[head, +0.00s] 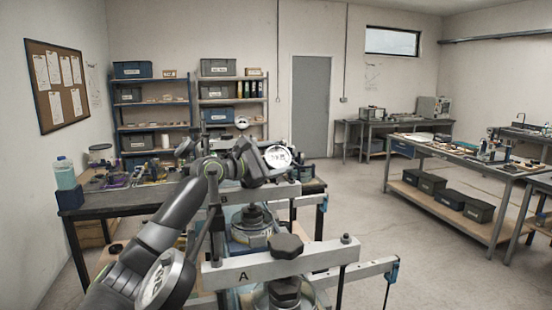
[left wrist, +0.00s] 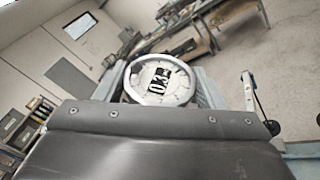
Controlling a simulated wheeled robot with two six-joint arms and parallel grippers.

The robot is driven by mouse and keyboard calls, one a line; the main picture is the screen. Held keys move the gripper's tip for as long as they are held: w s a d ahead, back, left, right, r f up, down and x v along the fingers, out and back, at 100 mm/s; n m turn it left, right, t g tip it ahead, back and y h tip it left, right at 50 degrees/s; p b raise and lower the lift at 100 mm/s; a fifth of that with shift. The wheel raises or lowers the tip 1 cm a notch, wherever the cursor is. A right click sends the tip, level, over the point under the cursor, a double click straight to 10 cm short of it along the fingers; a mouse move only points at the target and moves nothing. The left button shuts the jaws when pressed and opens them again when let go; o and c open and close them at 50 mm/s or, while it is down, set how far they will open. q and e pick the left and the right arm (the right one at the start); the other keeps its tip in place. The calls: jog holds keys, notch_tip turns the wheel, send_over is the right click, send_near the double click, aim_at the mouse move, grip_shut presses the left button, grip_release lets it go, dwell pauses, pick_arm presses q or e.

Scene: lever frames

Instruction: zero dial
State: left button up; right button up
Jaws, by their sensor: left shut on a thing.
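A round dial (head: 279,156) with a pale rim, white face and black marking stands above the lever frame marked B (head: 285,190). In the left wrist view the dial (left wrist: 160,80) faces the camera, its black marking tilted. The dial's mounting is hidden behind the gripper. A smaller white dial (head: 241,122) shows farther back. My right gripper is out of view.
The near lever frame marked A (head: 262,273) has a crossbar with a dark knob (head: 287,246) in front of my gripper. A cluttered workbench (head: 130,207) stands behind at left. Another bench (head: 465,160) stands at right, with open floor (head: 375,215) between.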

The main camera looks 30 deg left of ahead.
pick_arm(q)
jog(key=m+g+h+p, duration=0.1)
jog(key=g+p, duration=0.1)
jog(key=p, duration=0.1)
jog(key=m+g+h+p, duration=0.1)
jog(key=m+g+p, duration=0.1)
jog(key=p, duration=0.1)
jog(key=shift+w+r, duration=0.1)
jog(key=shift+r, duration=0.25)
jog(key=shift+f+m+g+p, duration=0.2)
jog(key=shift+m+g+p, duration=0.2)
jog(key=shift+p, duration=0.2)
jog(key=o, duration=1)
jog(key=shift+f, duration=0.1)
jog(key=shift+a, duration=0.15)
